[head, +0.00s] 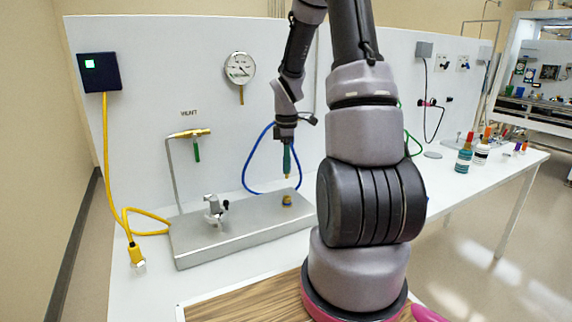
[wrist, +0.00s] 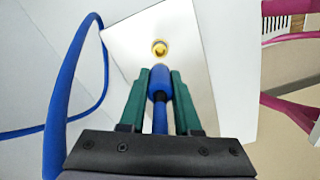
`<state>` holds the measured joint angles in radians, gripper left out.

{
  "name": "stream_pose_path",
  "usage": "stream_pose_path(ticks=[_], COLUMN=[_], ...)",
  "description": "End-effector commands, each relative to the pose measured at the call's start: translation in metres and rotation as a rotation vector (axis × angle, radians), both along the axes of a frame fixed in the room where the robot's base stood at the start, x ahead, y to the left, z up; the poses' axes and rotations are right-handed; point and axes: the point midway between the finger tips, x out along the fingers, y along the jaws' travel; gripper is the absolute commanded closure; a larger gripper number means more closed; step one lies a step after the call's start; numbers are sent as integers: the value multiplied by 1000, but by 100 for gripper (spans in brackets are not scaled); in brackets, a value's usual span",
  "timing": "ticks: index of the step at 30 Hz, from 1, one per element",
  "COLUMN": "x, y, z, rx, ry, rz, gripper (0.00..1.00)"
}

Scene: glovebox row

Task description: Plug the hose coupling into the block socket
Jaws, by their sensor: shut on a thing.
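My gripper (head: 287,168) points down over the grey metal block (head: 240,228) in the head view. Its green fingers are shut on the blue hose coupling (wrist: 159,78), seen between them in the wrist view. A brass-coloured tip shows below the fingers in the head view. The brass block socket (head: 287,201) stands on the right part of the block, below the tip with a small gap between. In the wrist view the socket (wrist: 160,48) lies just beyond the coupling's front end, nearly in line with it. The coupling's far tip is hidden there.
The blue hose (head: 252,158) loops behind my gripper. A small metal clamp-like fitting (head: 215,210) stands on the block's left part. A bent pipe with a brass valve (head: 190,133) rises behind. A yellow cable (head: 135,225) lies at the left. Bottles (head: 465,158) stand far right.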

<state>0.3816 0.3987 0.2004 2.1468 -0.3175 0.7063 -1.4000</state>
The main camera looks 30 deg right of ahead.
Motion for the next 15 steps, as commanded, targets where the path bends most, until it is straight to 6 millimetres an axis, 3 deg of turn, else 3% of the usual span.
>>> stream_pose_path(ticks=[8, 15], x=[0, 0], y=[0, 1], z=[-7, -29], rx=[0, 1], ry=[1, 2], rz=[1, 1], gripper=[100, 100])
